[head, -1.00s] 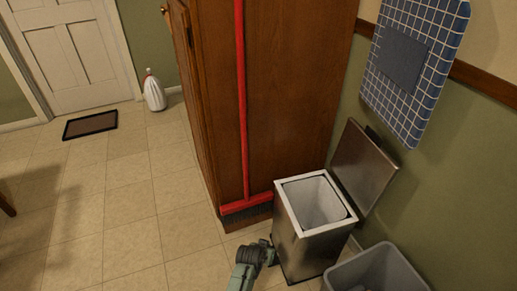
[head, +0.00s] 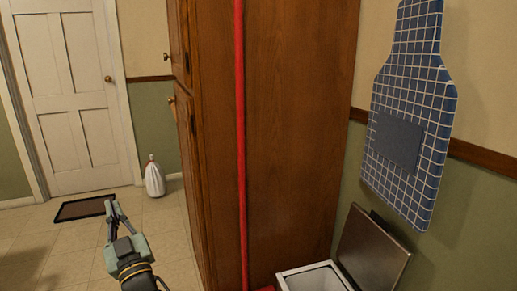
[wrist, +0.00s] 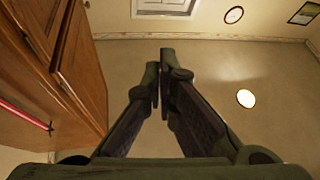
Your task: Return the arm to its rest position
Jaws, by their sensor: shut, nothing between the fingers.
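My gripper (head: 113,207) is at the lower left of the head view, pointing up, in front of the floor by the door mat. In the wrist view its two fingers (wrist: 160,70) come together at the tips, with nothing between them. The wrist camera looks up toward the ceiling.
A tall wooden cabinet (head: 285,130) with a red broom (head: 240,150) stands right of my gripper; its doors also show in the wrist view (wrist: 85,70). An open bin (head: 312,279) and a hanging apron (head: 412,110) are at right. A white bottle (head: 154,178), dark mat (head: 84,208) and door (head: 75,100) are behind.

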